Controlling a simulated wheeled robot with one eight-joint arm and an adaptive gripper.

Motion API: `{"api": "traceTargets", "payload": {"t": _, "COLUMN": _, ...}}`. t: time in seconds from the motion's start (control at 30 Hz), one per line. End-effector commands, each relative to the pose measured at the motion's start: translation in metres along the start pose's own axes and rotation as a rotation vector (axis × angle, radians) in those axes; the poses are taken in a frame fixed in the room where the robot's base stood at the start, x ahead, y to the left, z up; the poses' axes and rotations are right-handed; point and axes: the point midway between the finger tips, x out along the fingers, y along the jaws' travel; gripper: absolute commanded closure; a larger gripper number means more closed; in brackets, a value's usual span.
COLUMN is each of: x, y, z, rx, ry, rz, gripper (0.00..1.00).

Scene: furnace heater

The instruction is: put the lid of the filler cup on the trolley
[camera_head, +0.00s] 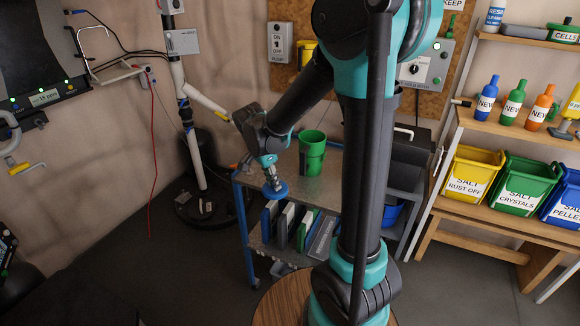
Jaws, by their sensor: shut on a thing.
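My gripper (271,174) points down near the left part of the trolley and is shut on a blue round lid (275,190). The lid shows as a flat disc below the fingers, in front of the trolley's top edge in the picture. I cannot tell whether it touches the trolley. The trolley (322,187) has a grey top shelf and a blue frame. A green cup (312,148) stands upright on its top shelf. I cannot make out the filler cup for certain. My arm hides part of the trolley's right side.
Several binders (285,225) stand on the trolley's lower shelf. A white vertical pipe (187,130) stands to the left. At the right, a wooden shelf rack (500,212) holds bottles and salt bins (522,185). Bare trolley top lies around the green cup.

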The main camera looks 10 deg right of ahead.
Motion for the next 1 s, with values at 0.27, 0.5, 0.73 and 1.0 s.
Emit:
{"api": "traceTargets", "payload": {"t": 0.27, "x": 0.013, "y": -0.028, "z": -0.049, "rx": 0.001, "ry": 0.0, "rz": 0.0, "gripper": 1.0}}
{"api": "traceTargets", "payload": {"t": 0.5, "x": 0.016, "y": -0.036, "z": -0.061, "rx": -0.001, "ry": 0.0, "rz": 0.0, "gripper": 1.0}}
{"api": "traceTargets", "payload": {"t": 0.73, "x": 0.023, "y": -0.051, "z": -0.089, "rx": 0.002, "ry": 0.0, "rz": 0.001, "gripper": 1.0}}
{"api": "traceTargets", "payload": {"t": 1.0, "x": 0.04, "y": -0.056, "z": -0.092, "rx": -0.002, "ry": 0.0, "rz": 0.0, "gripper": 1.0}}
